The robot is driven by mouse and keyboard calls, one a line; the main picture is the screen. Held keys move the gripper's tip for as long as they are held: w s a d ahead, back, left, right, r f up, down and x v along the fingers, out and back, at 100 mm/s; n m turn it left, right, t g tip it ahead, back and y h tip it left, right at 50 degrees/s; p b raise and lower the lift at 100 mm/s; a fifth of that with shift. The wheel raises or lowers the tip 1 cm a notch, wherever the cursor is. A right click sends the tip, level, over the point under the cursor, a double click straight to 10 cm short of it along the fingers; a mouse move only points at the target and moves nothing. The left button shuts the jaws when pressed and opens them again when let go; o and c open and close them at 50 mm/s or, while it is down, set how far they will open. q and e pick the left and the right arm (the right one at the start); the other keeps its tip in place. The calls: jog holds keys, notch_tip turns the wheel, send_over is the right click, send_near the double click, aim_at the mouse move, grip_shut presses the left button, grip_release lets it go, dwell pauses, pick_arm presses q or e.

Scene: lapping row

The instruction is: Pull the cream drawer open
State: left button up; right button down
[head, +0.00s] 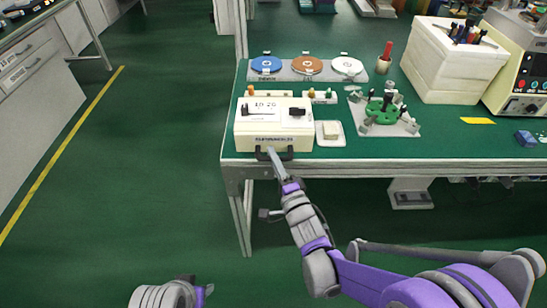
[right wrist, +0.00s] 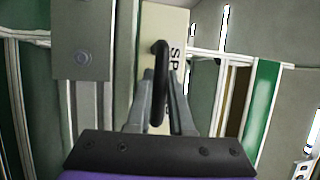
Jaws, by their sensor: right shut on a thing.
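The cream drawer (head: 262,142) is the front of a cream box (head: 270,110) at the near left corner of the green bench, with dark lettering and a black handle (head: 262,154). In the right wrist view the cream front (right wrist: 176,22) carries large letters, and the black bar handle (right wrist: 160,70) stands between my fingers. My right gripper (head: 273,153) is shut on the handle. No clear gap shows around the drawer front. Part of my left arm's end (head: 175,294) shows at the bottom edge; its jaws cannot be made out.
A small white pad (head: 329,130) lies just right of the box. Behind it are a tray with blue, orange and white discs (head: 307,67). A green fixture (head: 384,111) and a white bin (head: 452,65) stand farther right. The floor before the bench is clear.

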dwell(0.7)
jog(key=s, duration=0.9)
jog(key=shift+s, duration=0.3)
jog(key=c, duration=1.1)
grip_release()
jog(key=b+v, duration=0.1)
jog(key=v, duration=0.9)
jog(key=shift+s+d, duration=0.2)
jog(key=shift+s, duration=0.15)
